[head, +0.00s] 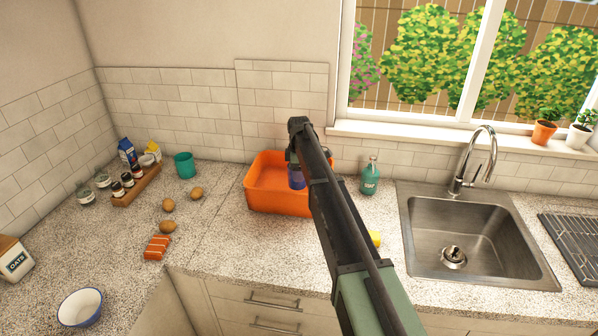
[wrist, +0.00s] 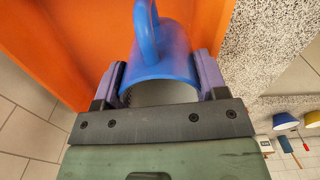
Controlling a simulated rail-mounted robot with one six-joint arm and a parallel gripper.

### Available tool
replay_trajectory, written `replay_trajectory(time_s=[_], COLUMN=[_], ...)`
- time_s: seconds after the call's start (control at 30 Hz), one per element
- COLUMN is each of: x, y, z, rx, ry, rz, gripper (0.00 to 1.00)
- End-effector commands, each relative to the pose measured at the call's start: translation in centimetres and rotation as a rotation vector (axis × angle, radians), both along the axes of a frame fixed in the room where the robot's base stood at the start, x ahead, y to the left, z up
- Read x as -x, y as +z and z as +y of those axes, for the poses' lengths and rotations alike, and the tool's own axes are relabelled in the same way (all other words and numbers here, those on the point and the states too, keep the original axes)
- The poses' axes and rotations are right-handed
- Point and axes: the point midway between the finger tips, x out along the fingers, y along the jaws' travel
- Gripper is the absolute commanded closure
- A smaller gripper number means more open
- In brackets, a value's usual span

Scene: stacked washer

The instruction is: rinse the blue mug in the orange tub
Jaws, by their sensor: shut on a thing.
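The orange tub (head: 279,202) stands on the counter left of the sink. The blue mug (head: 297,180) shows in the head view inside the tub's outline, partly hidden behind my arm. In the wrist view the blue mug (wrist: 164,50) sits between the two fingers of my gripper (wrist: 158,85), which is shut on it. Its handle points away from the gripper's palm. The orange tub (wrist: 60,35) fills the upper left behind the mug. I cannot tell whether the mug touches the tub's floor or if there is water in it.
A soap bottle (head: 370,177) stands right of the tub, near the sink (head: 470,235). A yellow thing (head: 375,238) is partly hidden behind my arm. Counter in front of the tub is clear.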

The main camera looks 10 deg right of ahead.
Motion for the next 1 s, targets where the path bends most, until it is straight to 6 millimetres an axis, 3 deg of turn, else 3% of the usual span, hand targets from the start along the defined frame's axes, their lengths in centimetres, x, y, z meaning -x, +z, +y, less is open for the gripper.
replay_trajectory(time_s=[0.03,0.5,1.0], x=[0.0,0.0,0.0], y=[1.1,5.7,5.7], z=[0.0,0.0,0.0], rx=[0.0,0.0,0.0], ry=[0.0,0.0,0.0], rz=[0.0,0.0,0.0], gripper=[0.66,0.66,0.66])
